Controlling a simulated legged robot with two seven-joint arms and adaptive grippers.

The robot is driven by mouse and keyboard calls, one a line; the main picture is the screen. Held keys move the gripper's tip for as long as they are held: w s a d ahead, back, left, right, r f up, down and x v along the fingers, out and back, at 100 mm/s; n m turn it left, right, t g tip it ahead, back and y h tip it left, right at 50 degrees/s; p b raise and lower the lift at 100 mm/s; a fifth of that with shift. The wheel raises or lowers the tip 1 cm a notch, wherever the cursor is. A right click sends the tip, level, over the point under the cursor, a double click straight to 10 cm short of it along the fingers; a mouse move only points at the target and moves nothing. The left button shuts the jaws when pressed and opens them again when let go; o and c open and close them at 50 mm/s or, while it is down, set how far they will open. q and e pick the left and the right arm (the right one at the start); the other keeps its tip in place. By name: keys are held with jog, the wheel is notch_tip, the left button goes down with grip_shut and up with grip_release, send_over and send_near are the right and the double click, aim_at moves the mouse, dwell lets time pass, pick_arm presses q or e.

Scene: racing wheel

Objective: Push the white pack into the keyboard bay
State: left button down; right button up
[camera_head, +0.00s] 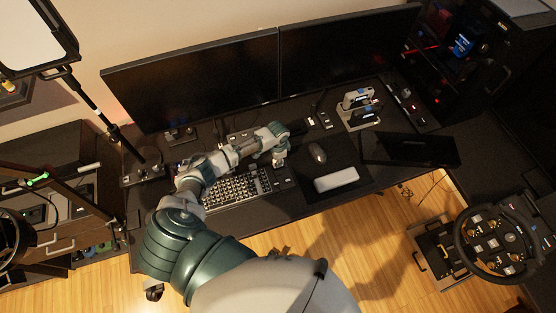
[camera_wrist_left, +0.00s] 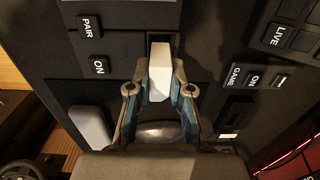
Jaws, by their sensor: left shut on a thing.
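My left gripper (camera_head: 279,153) is over the desk at the right end of the keyboard (camera_head: 236,188). In the left wrist view the gripper (camera_wrist_left: 159,84) is shut on the white pack (camera_wrist_left: 159,72), a small pale block between its two fingertips. The pack's far end is at a dark recess (camera_wrist_left: 163,38) in a black panel, seemingly the keyboard bay. I cannot tell how deep the pack sits in it. In the head view the gripper mostly hides the pack. My right gripper is not in view.
A dark mouse (camera_head: 317,153) and a pale wrist rest (camera_head: 336,180) lie to the right of the gripper. Black panels with "PAIR" and "ON" keys (camera_wrist_left: 98,66) flank the recess. Two monitors (camera_head: 195,85) stand behind. A dark flat device (camera_head: 410,150) lies at the desk's right.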

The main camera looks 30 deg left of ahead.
pick_arm(q)
jog(key=shift+f+b, duration=0.85)
jog(key=shift+f, duration=0.6)
jog(key=c, duration=1)
grip_release()
jog(key=shift+r, duration=0.1)
jog(key=shift+r, duration=0.3)
notch_tip(320, 180, up, 11)
jog(key=shift+r, duration=0.15)
